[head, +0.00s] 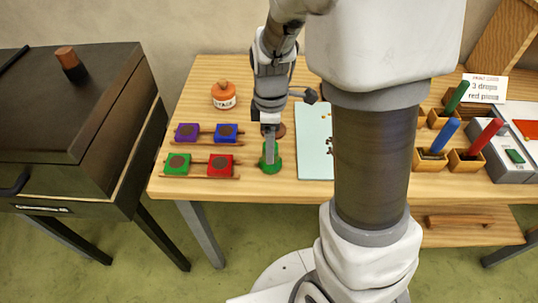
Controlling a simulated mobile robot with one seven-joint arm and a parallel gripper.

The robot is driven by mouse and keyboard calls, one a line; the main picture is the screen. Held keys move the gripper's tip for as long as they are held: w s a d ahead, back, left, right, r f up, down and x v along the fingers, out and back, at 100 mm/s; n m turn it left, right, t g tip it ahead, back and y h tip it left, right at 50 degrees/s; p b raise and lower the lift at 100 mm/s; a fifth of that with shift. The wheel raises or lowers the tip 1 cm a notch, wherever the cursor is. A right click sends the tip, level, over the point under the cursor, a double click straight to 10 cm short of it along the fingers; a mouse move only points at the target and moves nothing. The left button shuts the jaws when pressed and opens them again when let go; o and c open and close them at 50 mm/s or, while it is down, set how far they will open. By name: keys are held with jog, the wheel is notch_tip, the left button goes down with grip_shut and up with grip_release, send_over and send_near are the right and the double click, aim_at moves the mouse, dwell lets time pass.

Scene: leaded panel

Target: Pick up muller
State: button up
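A small green round-based object (271,165) stands on the wooden table, directly below my gripper (269,158). It may be the muller, but its upper part is covered by the gripper. My gripper points down, with its fingertips at or in front of the green object. I see the fingers edge-on, so I cannot tell whether they are open or shut, or touching it. A brown rounded thing (281,130) shows partly behind the gripper; its shape is mostly hidden.
Purple, blue, green and red blocks sit on wooden rails (207,145) at left, with an orange-lidded jar (223,96) behind. A pale blue sheet (313,160) lies right of the gripper. Wooden holders with coloured sticks (430,160) stand farther right. A dark cabinet (75,120) is left.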

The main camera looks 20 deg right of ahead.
jog(key=f, duration=0.4)
jog(key=shift+s+b, duration=0.25)
jog(key=shift+b, duration=0.05)
grip_shut()
jog(key=shift+w+r, duration=0.1)
dwell(1.0)
